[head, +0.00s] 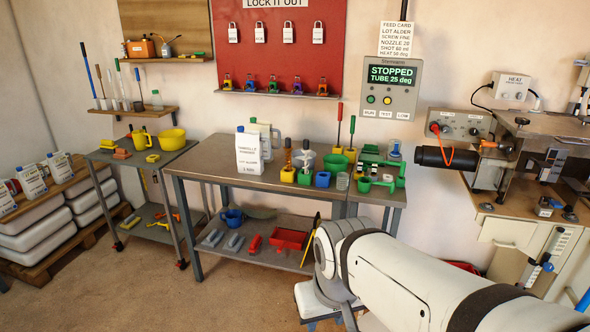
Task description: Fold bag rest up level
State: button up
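I cannot pick out the bag rest with certainty. A hinged-looking metal bracket with a blue part (549,250) hangs at the front of the right-hand cabinet, but I cannot tell whether it is the rest. My white arm reaches in from the lower right, across the front of that bench. My gripper's fingers cannot be made out, as the arm's links hide its end. Whether it holds anything is hidden.
The middle bench (212,168) carries cups, tools and a green device (378,168); its lower shelf holds a red tray (289,238). A machine (550,140) stands at the right. The floor at front left is clear.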

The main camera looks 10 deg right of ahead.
aim_at(503, 232)
jog(key=z, duration=1.7)
jog(key=k, duration=0.6)
jog(key=z, duration=0.85)
jog(key=i, duration=1.15)
jog(key=z, duration=0.1)
